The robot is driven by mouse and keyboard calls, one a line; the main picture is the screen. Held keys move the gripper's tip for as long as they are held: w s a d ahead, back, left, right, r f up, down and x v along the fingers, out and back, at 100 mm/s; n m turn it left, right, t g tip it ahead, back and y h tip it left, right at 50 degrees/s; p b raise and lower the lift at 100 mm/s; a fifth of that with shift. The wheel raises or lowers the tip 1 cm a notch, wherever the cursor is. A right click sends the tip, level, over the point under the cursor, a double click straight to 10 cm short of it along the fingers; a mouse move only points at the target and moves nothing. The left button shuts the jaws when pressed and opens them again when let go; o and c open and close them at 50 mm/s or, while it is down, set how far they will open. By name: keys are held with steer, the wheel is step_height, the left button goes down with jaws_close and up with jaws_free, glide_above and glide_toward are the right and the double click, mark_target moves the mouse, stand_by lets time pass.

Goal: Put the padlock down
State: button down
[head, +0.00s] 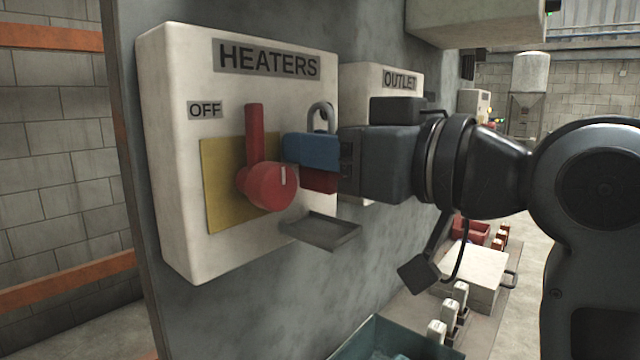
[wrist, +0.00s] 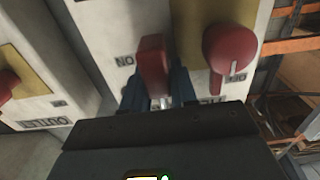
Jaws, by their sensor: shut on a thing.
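A padlock with a red body (head: 318,182) and a grey shackle (head: 320,116) pointing up is held in front of the heaters panel (head: 175,160). My gripper (head: 308,150) is shut on its body with blue fingers. The wrist view shows the red padlock body (wrist: 152,65) between the blue fingers (wrist: 154,88). A small grey shelf (head: 320,232) juts out below the padlock, with a gap between them. A red rotary switch (head: 268,186) on a yellow plate sits left of the padlock, its handle upright. I cannot tell whether the shackle is locked.
An outlet panel (head: 400,78) stands behind my gripper. A teal bin (head: 385,340) is low at the front. A white box (head: 470,277), a red container and several small white-topped items are on the surface below right. The air in front of the shelf is clear.

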mark_target(320, 190)
steer(key=shift+f, duration=2)
steer(key=shift+f, duration=0.1)
steer(key=c, duration=0.9)
jaws_free()
steer(key=shift+r, duration=0.2)
steer(key=p+v, duration=0.3)
steer(key=v, duration=0.9)
steer(key=shift+f, duration=0.1)
